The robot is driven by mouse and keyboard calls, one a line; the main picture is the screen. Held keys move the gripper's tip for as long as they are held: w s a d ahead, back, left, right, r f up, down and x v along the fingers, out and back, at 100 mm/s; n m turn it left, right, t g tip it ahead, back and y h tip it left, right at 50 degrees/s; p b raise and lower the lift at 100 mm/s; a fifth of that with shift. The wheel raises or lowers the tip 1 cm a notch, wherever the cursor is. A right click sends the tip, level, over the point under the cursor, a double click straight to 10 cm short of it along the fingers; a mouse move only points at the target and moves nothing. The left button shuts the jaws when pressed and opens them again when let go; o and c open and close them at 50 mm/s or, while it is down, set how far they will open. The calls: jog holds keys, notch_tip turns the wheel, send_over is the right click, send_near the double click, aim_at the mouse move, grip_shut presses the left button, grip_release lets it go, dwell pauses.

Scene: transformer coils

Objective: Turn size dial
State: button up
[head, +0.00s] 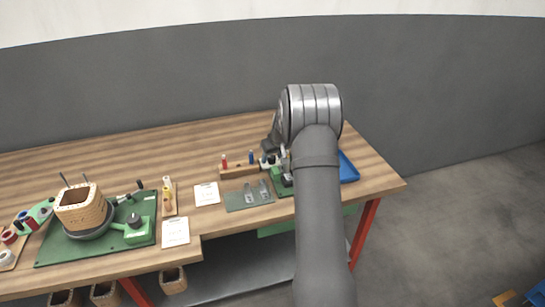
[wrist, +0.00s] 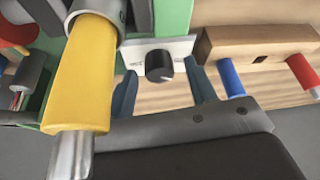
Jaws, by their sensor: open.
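The size dial (wrist: 159,66) is a small black round knob on a white plate (wrist: 133,50) fixed to a green body, in the wrist view. My gripper (wrist: 161,72) is open, with one blue-grey finger to the left of the dial and one to the right. A gap shows on both sides of the dial. I cannot tell how deep the fingertips reach beside it. In the head view, my gripper (head: 271,154) is at the right part of the bench and the dial is hidden behind my arm.
A yellow handle (wrist: 86,72) with a metal end stands close left of my gripper. A wooden block (wrist: 262,42) holding a blue tool (wrist: 230,76) and a red tool (wrist: 303,70) is close on the right. A blue tray (head: 348,170) lies beyond my arm on the bench.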

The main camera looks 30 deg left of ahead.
jog(key=shift+f, duration=0.25)
jog(key=c, duration=1)
jog(key=shift+a, duration=0.1)
jog(key=shift+m+t+h, duration=0.6)
jog(key=shift+m+h, duration=0.1)
jog(key=shift+m, duration=1.6)
